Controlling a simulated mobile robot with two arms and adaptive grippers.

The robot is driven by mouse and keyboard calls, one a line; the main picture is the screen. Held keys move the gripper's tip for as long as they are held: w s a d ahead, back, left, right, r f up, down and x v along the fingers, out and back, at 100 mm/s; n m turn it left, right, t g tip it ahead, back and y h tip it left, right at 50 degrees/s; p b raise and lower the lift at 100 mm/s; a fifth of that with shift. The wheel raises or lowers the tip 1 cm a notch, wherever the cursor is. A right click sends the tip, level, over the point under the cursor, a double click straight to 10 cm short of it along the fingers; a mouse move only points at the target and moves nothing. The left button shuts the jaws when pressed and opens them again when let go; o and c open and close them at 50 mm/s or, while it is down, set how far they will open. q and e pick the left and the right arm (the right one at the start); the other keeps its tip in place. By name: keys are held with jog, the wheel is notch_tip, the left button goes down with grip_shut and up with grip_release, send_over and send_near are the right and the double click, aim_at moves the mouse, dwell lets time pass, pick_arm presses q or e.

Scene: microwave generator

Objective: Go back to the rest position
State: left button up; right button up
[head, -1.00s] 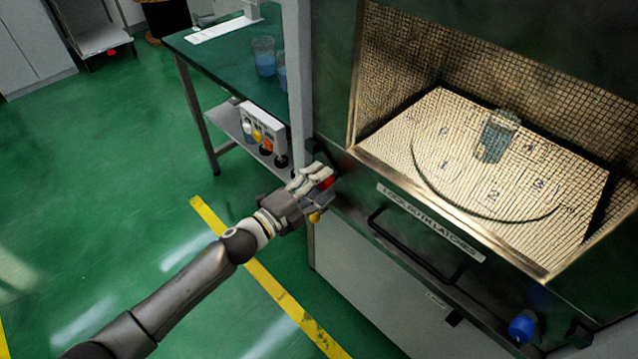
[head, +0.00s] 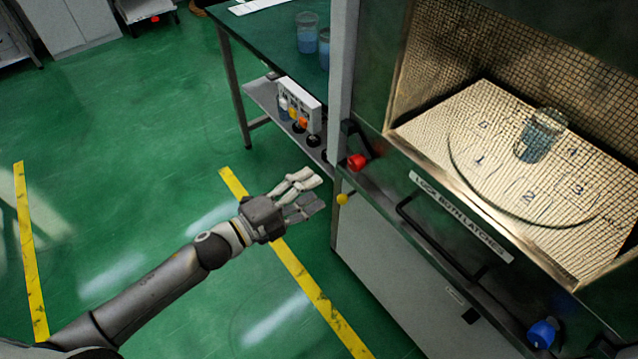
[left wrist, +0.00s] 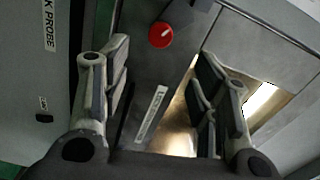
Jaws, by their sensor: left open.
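My left gripper (head: 306,194) is open and empty in the head view, over the green floor to the left of the microwave generator cabinet. It stands apart from the red knob (head: 357,161) and the yellow knob (head: 342,199) on the cabinet's left edge. In the left wrist view, the two fingers of my left gripper (left wrist: 162,95) are spread with nothing between them. The red knob also shows there (left wrist: 161,35), beyond the fingers.
The open chamber holds a beaker of bluish liquid (head: 541,136) on a numbered plate (head: 478,108). A black handle (head: 436,243) and a blue knob (head: 543,333) are on the cabinet front. A green table (head: 265,47) with beakers stands behind. The floor at left is clear.

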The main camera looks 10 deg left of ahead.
pick_arm(q)
jog(key=shift+s+a, duration=0.1)
dwell(0.5)
